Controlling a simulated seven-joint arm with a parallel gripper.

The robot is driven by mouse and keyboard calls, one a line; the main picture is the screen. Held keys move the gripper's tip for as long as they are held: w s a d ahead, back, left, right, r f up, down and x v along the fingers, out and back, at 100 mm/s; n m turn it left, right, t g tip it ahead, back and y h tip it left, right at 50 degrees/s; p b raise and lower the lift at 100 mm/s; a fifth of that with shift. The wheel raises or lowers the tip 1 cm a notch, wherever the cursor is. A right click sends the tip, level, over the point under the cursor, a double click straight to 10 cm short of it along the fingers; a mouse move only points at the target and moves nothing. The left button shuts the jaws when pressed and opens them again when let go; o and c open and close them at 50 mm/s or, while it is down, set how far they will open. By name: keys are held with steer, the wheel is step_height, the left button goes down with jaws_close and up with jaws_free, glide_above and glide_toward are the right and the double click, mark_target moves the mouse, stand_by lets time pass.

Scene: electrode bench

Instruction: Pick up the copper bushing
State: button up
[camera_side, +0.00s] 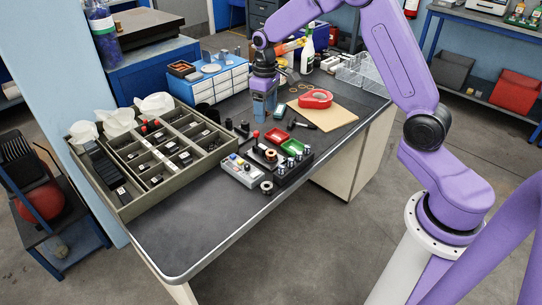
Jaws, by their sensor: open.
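My gripper (264,113) points down over the middle of the bench, behind the small parts; its blue fingers are small here. A small copper-coloured ring-shaped piece (270,155), which looks like the copper bushing, sits at the dark block (292,166) in front of my gripper and apart from it. Another small round piece with a dark centre (266,188) lies on the bench at the block's front left; its material is too small to tell. I see nothing held between the fingers.
A grey box with knobs (240,171) stands left of the block. A large compartment tray (125,204) fills the left side. A red tape dispenser (316,99) is at right. The bench's front left (190,240) is clear.

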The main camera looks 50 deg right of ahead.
steer(key=w+d+f, duration=0.2)
steer(key=d, duration=0.1)
glide_above(271, 154)
steer(key=a, duration=0.1)
steer(key=shift+m, duration=0.4)
step_height(271, 154, down, 12)
steer(key=shift+r, duration=0.1)
steer(key=shift+s+d+f, duration=0.1)
steer(key=shift+f, duration=1.2)
steer(key=shift+s+d+f, duration=0.1)
steer(key=shift+f, duration=1.2)
steer(key=shift+a, duration=0.1)
steer(key=c, duration=1.1)
steer(key=shift+c, duration=0.2)
steer(key=shift+r, duration=0.2)
